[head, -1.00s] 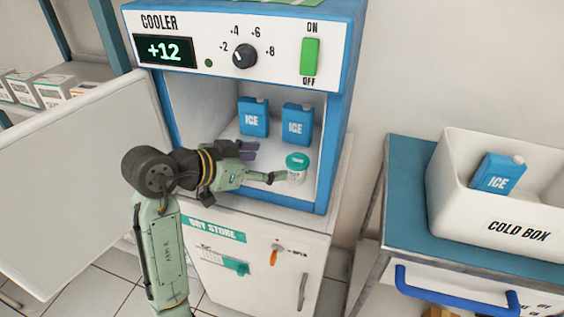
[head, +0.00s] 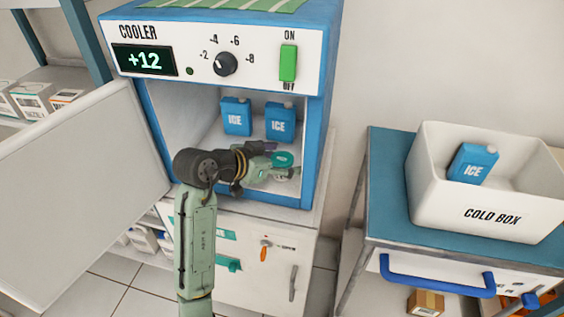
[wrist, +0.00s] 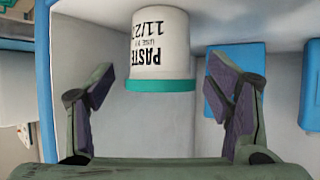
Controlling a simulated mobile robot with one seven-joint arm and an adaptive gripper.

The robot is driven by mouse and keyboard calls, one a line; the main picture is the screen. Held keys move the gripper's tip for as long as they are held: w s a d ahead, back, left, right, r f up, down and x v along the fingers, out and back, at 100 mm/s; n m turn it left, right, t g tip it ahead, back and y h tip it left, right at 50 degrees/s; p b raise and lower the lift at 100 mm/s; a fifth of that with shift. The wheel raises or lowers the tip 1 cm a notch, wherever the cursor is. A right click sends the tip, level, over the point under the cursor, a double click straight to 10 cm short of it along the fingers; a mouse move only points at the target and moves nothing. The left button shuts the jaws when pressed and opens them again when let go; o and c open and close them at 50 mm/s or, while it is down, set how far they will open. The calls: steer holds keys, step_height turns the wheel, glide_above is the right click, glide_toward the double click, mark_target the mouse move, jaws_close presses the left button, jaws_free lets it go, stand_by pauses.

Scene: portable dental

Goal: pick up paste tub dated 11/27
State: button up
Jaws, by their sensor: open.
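The paste tub (wrist: 160,45) is white with a teal lid, and its label reads PASTE 11/27. It appears upside down in the wrist view. In the head view its teal lid (head: 283,159) shows inside the open cooler, near the front, with its body partly hidden by my gripper (head: 268,163). My gripper is open in the wrist view (wrist: 160,84), one finger on either side of the tub's lid end, with a gap on both sides. I see no finger touching it.
Two blue ice packs (head: 236,117) (head: 280,122) stand behind the tub in the cooler (head: 315,130). The cooler's open door (head: 75,165) is at the left. A cold box (head: 440,190) with another ice pack (head: 472,163) stands on the right cart.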

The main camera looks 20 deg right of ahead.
steer(key=shift+d+f, duration=0.1)
steer(key=shift+c, duration=0.2)
steer(key=c, duration=1.3)
steer(key=shift+o, duration=0.2)
